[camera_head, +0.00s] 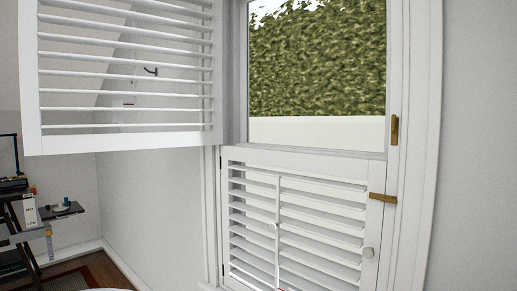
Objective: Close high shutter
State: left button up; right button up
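The high shutter (130,138) is a white louvred panel at the upper left. It stands swung open to the left, hinged beside the window, and its top is cut off by the frame. The upper window opening (318,130) is uncovered, with a green hedge and a pale wall outside. A lower white louvred shutter (300,160) covers the bottom part of the window and looks closed. Neither of my grippers shows clearly in this view.
The white window frame (416,120) borders a plain wall on the right. A second brass fitting (394,130) is on the right frame.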

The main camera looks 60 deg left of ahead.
aim_at(34, 144)
jog(key=k+j, duration=0.15)
jog(key=j, duration=0.2)
jog(key=k+j, duration=0.2)
jog(key=j, duration=0.15)
jog(key=k+j+z, duration=0.1)
jog(key=j, duration=0.2)
jog(key=k+j, duration=0.35)
jog(key=j, duration=0.6)
jog(key=k+j+z, duration=0.1)
jog(key=j, duration=0.25)
jog(key=k+j, duration=0.1)
jog(key=j, duration=0.3)
jog(key=k+j, duration=0.1)
jog(key=j, duration=0.25)
jog(key=k+j+z, duration=0.1)
jog(key=j, duration=0.3)
jog(key=k+j, duration=0.15)
jog(key=j, duration=0.25)
jog(key=k+j, duration=0.1)
jog(key=j, duration=0.25)
jog(key=k+j, duration=0.1)
jog(key=j, duration=0.35)
jog(key=j+z, duration=0.1)
jog(key=j, duration=0.35)
jog(key=k+j, duration=0.15)
jog(key=j, duration=0.3)
jog(key=k+j, duration=0.1)
jog(key=j, duration=0.35)
jog(key=z, duration=0.35)
